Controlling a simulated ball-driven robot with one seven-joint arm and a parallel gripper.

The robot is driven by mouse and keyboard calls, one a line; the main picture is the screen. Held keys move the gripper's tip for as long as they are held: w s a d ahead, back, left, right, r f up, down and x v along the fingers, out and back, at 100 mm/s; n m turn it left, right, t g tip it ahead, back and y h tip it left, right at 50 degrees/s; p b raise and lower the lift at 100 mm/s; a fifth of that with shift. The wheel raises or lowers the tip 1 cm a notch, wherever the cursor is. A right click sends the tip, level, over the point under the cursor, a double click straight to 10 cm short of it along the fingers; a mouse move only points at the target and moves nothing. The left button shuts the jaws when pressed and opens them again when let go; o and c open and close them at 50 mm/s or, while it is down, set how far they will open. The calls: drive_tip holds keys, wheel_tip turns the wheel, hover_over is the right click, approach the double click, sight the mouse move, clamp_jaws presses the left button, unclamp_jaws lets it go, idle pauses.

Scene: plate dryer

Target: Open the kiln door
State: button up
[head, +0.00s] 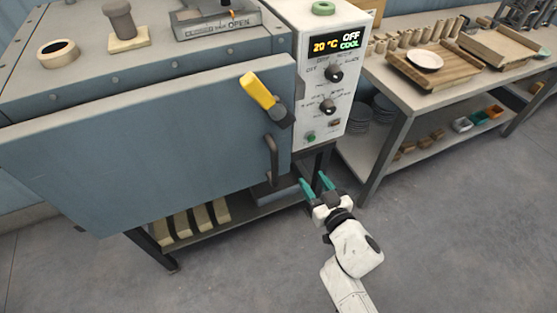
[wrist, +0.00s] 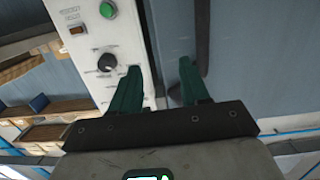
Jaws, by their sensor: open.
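The kiln door (head: 140,135) is a large blue-grey panel on the kiln's front and looks shut. A dark vertical bar handle (head: 271,160) is at its lower right; it also shows in the wrist view (wrist: 202,35). A yellow latch lever (head: 258,91) on a dark pivot slants across the door's upper right edge. My gripper (head: 314,183), with green fingers, is open and empty, below and right of the bar handle. In the wrist view my gripper (wrist: 159,68) has the handle beyond its right finger, with no clear contact.
The control panel (head: 326,95) beside the door reads 20 °C, OFF and COOL; its knob (wrist: 107,62) is near my left finger. A workbench (head: 400,95) with trays stands at right. A lower shelf under the kiln holds several pale bars (head: 200,217). The floor in front is clear.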

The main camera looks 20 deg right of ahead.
sight(277, 164)
drive_tip(key=w+a+y+b, duration=0.1)
drive_tip(key=w+a, duration=0.1)
drive_tip(key=w, duration=0.1)
drive_tip(key=w+a+n+y, duration=0.1)
drive_tip(key=w+a, duration=0.1)
drive_tip(key=w, duration=0.2)
drive_tip(key=w+a+n+y+b, duration=0.1)
drive_tip(key=w+a, duration=0.1)
drive_tip(key=w, duration=0.1)
drive_tip(key=shift+w+a+r+t+y+b, duration=0.3)
drive_tip(key=shift+w+r+t, duration=0.05)
drive_tip(key=shift+r+t, duration=0.05)
clamp_jaws()
idle(0.5)
